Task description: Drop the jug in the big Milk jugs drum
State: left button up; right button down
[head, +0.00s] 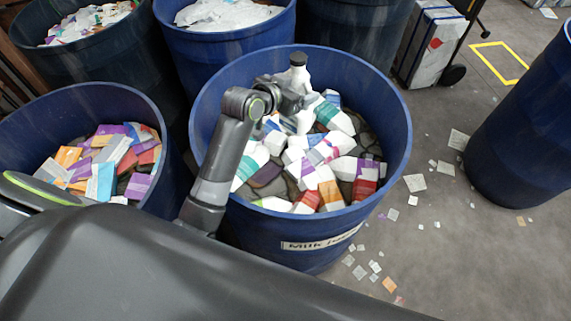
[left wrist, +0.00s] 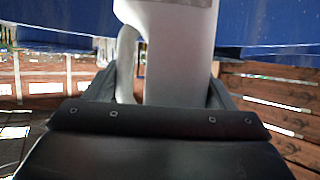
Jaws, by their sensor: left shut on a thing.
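The jug (head: 299,76) is white with a dark cap and is upright in the head view. My left gripper (head: 292,101) is shut on it, over the inside of the big blue Milk jugs drum (head: 399,135). The drum's label (head: 322,240) is partly readable on its front. In the left wrist view the jug's white body and handle (left wrist: 178,55) stand between the two fingers (left wrist: 165,92). Whether the jug's base touches the jugs below cannot be told. My right gripper is not in view.
Inside the drum lie several colourful jugs and cartons (head: 320,165). A blue drum of cartons (head: 60,100) stands left, one with white material (head: 225,45) behind, another drum (head: 530,125) right. Paper scraps (head: 414,183) litter the floor.

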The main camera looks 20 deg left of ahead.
pick_arm(q)
jog(key=o, duration=1.2)
jog(key=shift+o, duration=0.2)
jog(key=v, duration=1.7)
jog(key=shift+s+b, duration=0.2)
jog(key=shift+b, duration=0.2)
jog(key=shift+r, duration=0.1)
